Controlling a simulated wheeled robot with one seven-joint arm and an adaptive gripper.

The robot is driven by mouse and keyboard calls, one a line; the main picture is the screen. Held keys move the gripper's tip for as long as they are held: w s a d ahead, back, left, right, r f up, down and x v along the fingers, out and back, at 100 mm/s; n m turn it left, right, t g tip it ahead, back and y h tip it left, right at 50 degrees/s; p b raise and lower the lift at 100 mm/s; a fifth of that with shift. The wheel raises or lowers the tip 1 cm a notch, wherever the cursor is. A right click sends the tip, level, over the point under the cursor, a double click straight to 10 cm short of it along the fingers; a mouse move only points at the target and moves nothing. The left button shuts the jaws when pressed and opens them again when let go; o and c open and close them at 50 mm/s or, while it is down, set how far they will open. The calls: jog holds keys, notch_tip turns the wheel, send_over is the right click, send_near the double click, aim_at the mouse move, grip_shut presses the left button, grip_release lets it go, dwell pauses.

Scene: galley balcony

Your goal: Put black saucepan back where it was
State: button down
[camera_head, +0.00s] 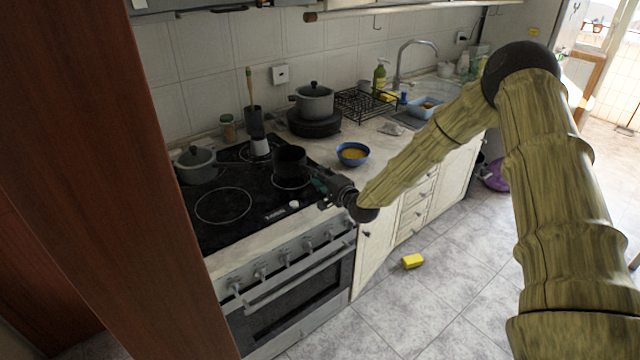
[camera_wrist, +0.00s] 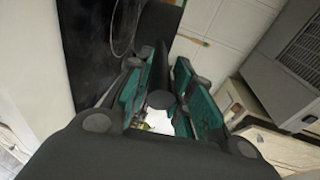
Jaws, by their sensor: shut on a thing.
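The black saucepan (camera_head: 290,160) is at the right part of the black glass hob (camera_head: 222,232), over or on a ring at the front right. I cannot tell whether its base touches the glass. It looks upright. My gripper (camera_head: 322,187) comes in from the right and is shut on the saucepan's handle. In the wrist view, the teal fingers of my gripper (camera_wrist: 168,98) lie on both sides of the dark handle (camera_wrist: 160,72). Part of the ring is hidden behind the saucepan.
A grey lidded pot (camera_head: 195,166) stands at the hob's left. A moka pot (camera_head: 258,143) stands at the back. A blue bowl (camera_head: 352,154) is on the counter, right of the saucepan. A yellow sponge (camera_head: 412,261) lies on the floor.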

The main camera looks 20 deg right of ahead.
jog(key=shift+w+f+p, duration=0.1)
jog(key=shift+f+p, duration=0.7)
jog(key=shift+f, duration=0.7)
jog(key=shift+f, duration=0.15)
jog(key=c, duration=1.3)
grip_release()
jog(key=shift+o, duration=0.2)
